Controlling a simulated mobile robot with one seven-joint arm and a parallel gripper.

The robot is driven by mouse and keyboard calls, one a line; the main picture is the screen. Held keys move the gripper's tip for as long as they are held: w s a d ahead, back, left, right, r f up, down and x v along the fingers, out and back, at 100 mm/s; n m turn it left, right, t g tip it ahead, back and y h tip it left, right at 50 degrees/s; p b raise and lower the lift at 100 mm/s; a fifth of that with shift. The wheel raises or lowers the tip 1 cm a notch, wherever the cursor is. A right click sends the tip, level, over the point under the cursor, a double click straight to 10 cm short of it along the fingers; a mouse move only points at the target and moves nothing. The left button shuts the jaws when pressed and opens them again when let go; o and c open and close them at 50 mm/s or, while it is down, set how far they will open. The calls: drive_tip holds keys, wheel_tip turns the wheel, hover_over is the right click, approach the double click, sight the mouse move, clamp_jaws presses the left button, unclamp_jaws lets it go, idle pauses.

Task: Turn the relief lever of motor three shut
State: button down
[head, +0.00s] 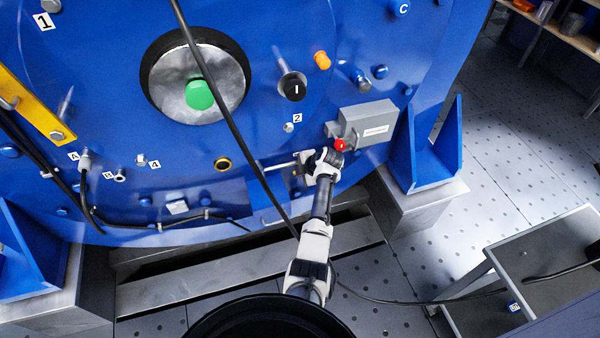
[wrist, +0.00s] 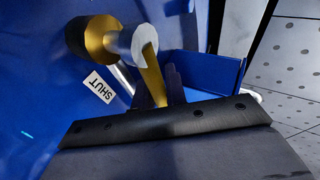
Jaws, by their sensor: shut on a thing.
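The relief lever shows in the wrist view as a flat brass-coloured arm (wrist: 153,76) running down from a silver hub (wrist: 140,41) on a brass body (wrist: 92,38). My gripper (wrist: 160,92) is shut on its lower end, between two dark fingertips. A white SHUT label (wrist: 99,87) lies on the blue face, left of the lever; the lever does not point at it. In the head view my gripper (head: 310,164) is at the low right of the blue motor (head: 240,135); the lever there is mostly hidden by it.
A grey box (head: 366,123) and red knob (head: 340,146) sit just above my gripper. A black cable (head: 232,120) hangs across the motor face. A blue bracket (head: 428,150) stands to the right. A grey cart (head: 540,255) is at lower right, with open floor behind it.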

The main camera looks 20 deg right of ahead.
drive_tip(key=c, duration=1.4)
unclamp_jaws()
drive_tip(key=shift+c, duration=0.2)
drive_tip(key=shift+r, duration=0.1)
drive_tip(key=v, duration=1.3)
drive_tip(key=shift+s+r+b, duration=0.15)
drive_tip(key=shift+r+b, duration=0.05)
drive_tip(key=shift+b, duration=0.2)
drive_tip(key=shift+d, duration=0.15)
